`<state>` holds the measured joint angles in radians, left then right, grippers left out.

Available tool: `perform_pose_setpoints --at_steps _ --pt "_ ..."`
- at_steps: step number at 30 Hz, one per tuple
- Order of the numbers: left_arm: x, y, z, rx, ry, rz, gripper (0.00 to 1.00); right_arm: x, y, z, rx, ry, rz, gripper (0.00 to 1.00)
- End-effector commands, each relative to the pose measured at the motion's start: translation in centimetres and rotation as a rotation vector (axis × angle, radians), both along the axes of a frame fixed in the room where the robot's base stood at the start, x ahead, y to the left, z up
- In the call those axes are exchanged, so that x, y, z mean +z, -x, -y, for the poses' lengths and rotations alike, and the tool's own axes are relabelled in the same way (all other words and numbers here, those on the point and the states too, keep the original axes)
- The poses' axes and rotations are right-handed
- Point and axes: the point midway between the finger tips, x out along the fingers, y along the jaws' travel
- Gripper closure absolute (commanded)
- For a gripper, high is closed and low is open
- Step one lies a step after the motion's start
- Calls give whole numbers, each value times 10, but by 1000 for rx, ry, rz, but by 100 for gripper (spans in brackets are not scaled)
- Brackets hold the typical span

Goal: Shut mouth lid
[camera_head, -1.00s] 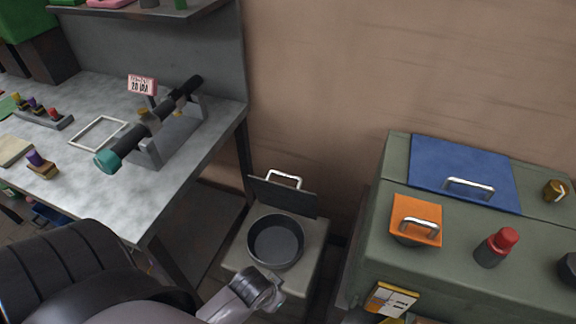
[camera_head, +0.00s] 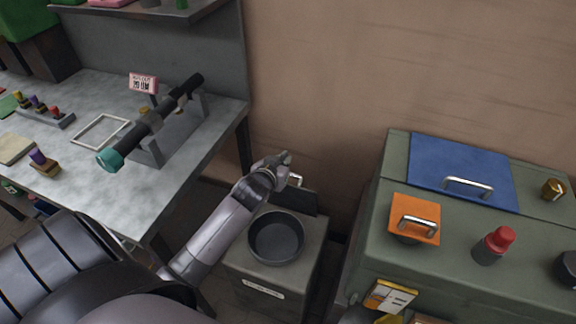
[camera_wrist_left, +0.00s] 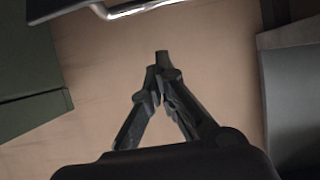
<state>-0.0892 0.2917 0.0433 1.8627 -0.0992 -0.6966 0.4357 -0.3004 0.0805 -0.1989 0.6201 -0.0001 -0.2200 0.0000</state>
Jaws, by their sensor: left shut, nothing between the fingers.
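The mouth lid (camera_head: 301,201) is a dark flat panel with a silver handle. It stands raised at the back of a round dark mouth (camera_head: 276,238) on a low grey box (camera_head: 311,250). My left gripper (camera_head: 287,156) is shut and empty, at the upper left of the lid, and my wrist hides part of the lid and its handle. In the left wrist view the closed fingertips (camera_wrist_left: 162,62) point toward the wall, and the silver handle (camera_wrist_left: 135,9) shows at the top edge, apart from them. My right gripper is not in view.
A metal workbench (camera_head: 190,180) with a dark roller on a stand is at the left. A green cabinet (camera_head: 365,240) with a blue lid (camera_head: 465,170) and an orange lid (camera_head: 414,208) is at the right. The brown wall (camera_head: 320,90) is close behind.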

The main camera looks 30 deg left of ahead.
Motion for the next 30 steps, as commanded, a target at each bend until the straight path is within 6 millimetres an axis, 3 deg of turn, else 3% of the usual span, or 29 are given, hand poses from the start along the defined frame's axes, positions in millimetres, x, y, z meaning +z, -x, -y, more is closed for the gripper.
perform_pose_setpoints --at_steps 12,18,30 --pt "-31 -65 -16 0 -1 -1 100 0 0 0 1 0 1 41" --pt "-44 -35 -8 -1 -1 -5 100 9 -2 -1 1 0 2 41" --pt "-49 -27 -6 0 0 -2 100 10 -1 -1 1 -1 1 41"
